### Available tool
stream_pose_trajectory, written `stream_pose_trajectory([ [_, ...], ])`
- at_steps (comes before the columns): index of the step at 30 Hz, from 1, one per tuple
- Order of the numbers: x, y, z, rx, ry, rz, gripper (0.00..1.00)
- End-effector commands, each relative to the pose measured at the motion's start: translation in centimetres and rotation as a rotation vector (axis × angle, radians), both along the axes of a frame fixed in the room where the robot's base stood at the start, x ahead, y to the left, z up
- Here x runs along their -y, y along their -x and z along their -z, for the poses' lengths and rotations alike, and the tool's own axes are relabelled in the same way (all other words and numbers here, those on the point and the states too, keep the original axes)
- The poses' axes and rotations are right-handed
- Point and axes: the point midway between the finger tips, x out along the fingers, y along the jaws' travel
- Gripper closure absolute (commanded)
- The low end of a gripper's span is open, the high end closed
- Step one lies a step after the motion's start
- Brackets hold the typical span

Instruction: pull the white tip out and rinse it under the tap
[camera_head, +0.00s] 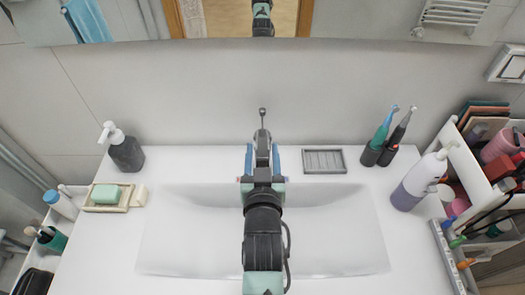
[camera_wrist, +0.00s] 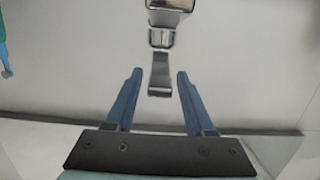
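The tap (camera_head: 262,118) stands at the back of the sink, in the middle of the head view. My gripper (camera_head: 262,150) is over the back of the basin, directly in front of the tap. Its blue fingers are apart and nothing is held between them. In the wrist view the metal tap (camera_wrist: 160,72) shows beyond and between the open fingertips of my gripper (camera_wrist: 160,74). A dark electric toothbrush (camera_head: 396,138) with a small pale tip (camera_head: 411,111) stands upright at the back right. I cannot tell for sure whether this is the white tip. My arm hides part of the basin.
A teal toothbrush (camera_head: 380,136) stands beside the dark one. A grey soap tray (camera_head: 324,161), a purple-and-white pump bottle (camera_head: 417,182) and a loaded cart (camera_head: 477,170) are on the right. A dark dispenser (camera_head: 126,153) and a green soap bar (camera_head: 106,194) are on the left. The basin (camera_head: 335,225) looks empty.

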Motion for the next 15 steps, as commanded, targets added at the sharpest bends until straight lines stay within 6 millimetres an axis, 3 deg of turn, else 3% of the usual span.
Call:
stream_pose_trajectory([
  [11,0.0,0.2,0.0,0.0,0.0,0.0,0.38],
  [15,0.0,1.3,0.0,-0.001,0.0,0.0,0.38],
])
